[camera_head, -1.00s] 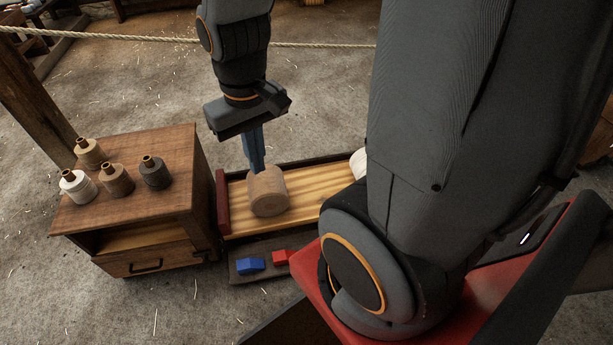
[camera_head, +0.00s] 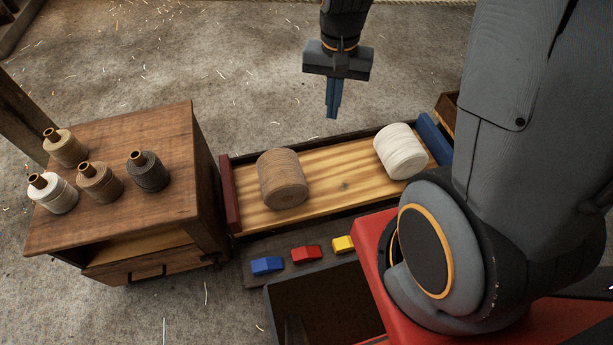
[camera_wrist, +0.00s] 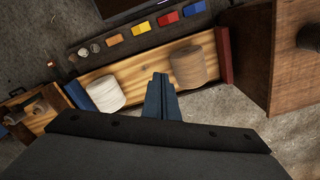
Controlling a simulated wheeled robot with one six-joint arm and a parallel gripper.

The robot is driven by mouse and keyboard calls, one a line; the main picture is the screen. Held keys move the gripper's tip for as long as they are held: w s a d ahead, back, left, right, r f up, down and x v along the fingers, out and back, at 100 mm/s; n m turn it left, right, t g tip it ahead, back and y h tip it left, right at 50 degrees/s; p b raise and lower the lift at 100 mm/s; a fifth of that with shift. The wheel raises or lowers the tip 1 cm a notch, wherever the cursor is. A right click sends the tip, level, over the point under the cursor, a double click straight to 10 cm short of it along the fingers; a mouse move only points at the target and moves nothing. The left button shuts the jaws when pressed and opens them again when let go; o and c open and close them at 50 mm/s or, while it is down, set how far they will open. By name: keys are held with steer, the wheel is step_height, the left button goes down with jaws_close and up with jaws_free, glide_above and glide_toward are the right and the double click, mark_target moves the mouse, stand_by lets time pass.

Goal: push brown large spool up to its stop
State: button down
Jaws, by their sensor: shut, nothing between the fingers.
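The brown large spool (camera_head: 282,180) stands on the wooden track (camera_head: 340,186), toward its left end. A dark red stop (camera_head: 230,194) closes that end, with a gap of bare wood between it and the spool. A white large spool (camera_head: 400,151) stands toward the other end, near a blue stop (camera_head: 434,138). My gripper (camera_head: 332,116) is shut and empty, above and behind the track, between the two spools and apart from both. In the wrist view my gripper's fingers (camera_wrist: 161,84) point between the brown spool (camera_wrist: 187,67) and the white spool (camera_wrist: 105,93).
A wooden cabinet (camera_head: 130,215) with several small spools on top stands left of the track. Blue (camera_head: 267,265), red (camera_head: 306,254) and yellow (camera_head: 343,244) blocks lie on a dark strip in front. The floor behind the track is clear.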

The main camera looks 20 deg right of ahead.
steer(key=w+d+f+m+b, duration=0.1)
steer(key=w+f+m+b, duration=0.3)
steer(key=f, duration=1.3)
steer(key=w+d+f+m+b, duration=0.1)
steer(key=w+f+m+b, duration=0.3)
steer(key=f, duration=1.3)
steer(key=w+d+f+m+b, duration=0.1)
steer(key=w+f+m+b, duration=0.3)
steer(key=w+f+b, duration=0.6)
step_height(320, 180, down, 7)
steer(key=shift+f+b, duration=0.1)
steer(key=shift+b, duration=1.75)
steer(key=shift+a+b, duration=0.3)
steer(key=shift+a, duration=1.7)
steer(key=shift+a, duration=0.25)
steer(key=a+p, duration=0.2)
steer(key=a, duration=0.8)
steer(key=shift+a, duration=0.35)
steer(key=shift+d+p, duration=0.1)
steer(key=shift+p, duration=0.2)
